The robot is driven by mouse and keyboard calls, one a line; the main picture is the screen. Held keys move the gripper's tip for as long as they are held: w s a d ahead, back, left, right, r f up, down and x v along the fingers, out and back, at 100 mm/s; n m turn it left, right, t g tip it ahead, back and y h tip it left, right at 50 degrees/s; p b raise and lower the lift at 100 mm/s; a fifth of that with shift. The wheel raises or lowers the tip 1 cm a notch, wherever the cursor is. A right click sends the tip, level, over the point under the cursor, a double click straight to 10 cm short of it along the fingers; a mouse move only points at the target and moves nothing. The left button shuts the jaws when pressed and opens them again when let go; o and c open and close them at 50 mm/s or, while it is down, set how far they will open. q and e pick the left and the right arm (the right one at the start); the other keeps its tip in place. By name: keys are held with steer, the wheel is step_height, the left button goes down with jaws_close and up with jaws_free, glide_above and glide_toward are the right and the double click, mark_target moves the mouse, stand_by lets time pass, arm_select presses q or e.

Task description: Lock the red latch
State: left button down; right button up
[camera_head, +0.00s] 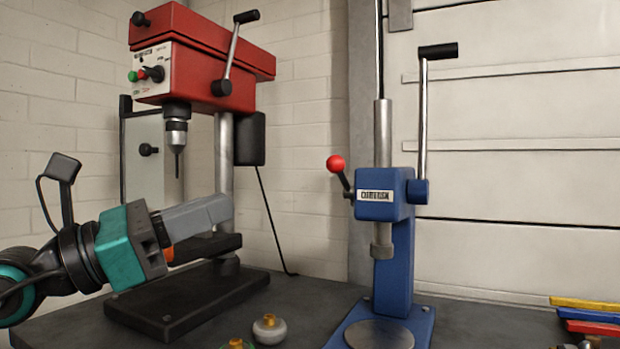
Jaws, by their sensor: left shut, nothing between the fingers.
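The red latch (335,163) shows as a red ball on a short dark lever. It tilts up and to the left from the left side of the blue press head (384,198). My left gripper (226,209) comes in from the left with its grey fingers shut and empty. It points right, in front of the drill press column, well to the left of the latch and a little lower in the picture. It is apart from the latch. My right gripper is not in view.
A red drill press (205,65) stands behind my left gripper on a dark base (190,295). A small round grey part with a brass top (269,329) sits on the bench. Coloured bars (592,318) lie at the right edge.

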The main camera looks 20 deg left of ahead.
mark_target(328, 167)
arm_select(q)
steer(key=p+x, duration=0.4)
steer(key=x, duration=0.8)
steer(key=shift+r+p, duration=0.1)
steer(key=shift+p, duration=0.3)
steer(key=shift+w+d+r, duration=0.1)
steer(key=shift+w+d, duration=0.3)
steer(key=shift+d, duration=0.05)
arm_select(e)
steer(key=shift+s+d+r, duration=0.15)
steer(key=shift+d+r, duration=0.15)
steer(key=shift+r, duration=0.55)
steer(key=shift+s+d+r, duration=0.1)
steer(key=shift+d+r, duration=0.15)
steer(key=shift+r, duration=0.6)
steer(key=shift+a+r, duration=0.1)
